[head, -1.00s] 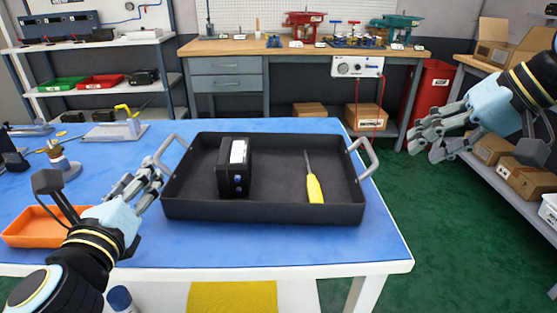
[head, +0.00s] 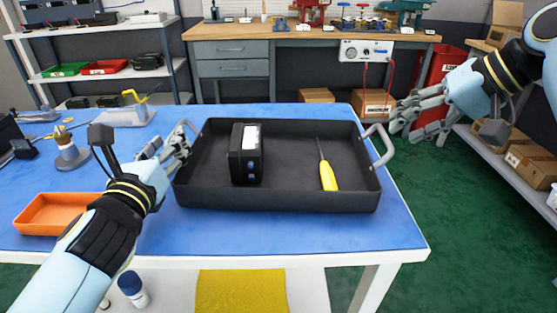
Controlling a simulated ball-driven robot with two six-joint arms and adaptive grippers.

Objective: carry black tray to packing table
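The black tray (head: 280,200) lies flat on the blue work table (head: 300,228), with a metal handle at each short end. In it are a black boxy device (head: 245,155) standing left of centre and a yellow-handled screwdriver (head: 328,177) on the right. My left gripper (head: 180,147) is at the tray's left handle (head: 188,127), its fingers overlapping it; whether they close around it is hard to tell. My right gripper (head: 405,117) is open and empty, above and to the right of the right handle (head: 383,148), apart from it.
An orange bin (head: 45,214) and a soldering stand (head: 70,155) are on the table's left. A shelf with cardboard boxes (head: 532,165) stands at the right. A workbench (head: 290,32) is behind. Green floor (head: 440,210) is clear between table and shelf.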

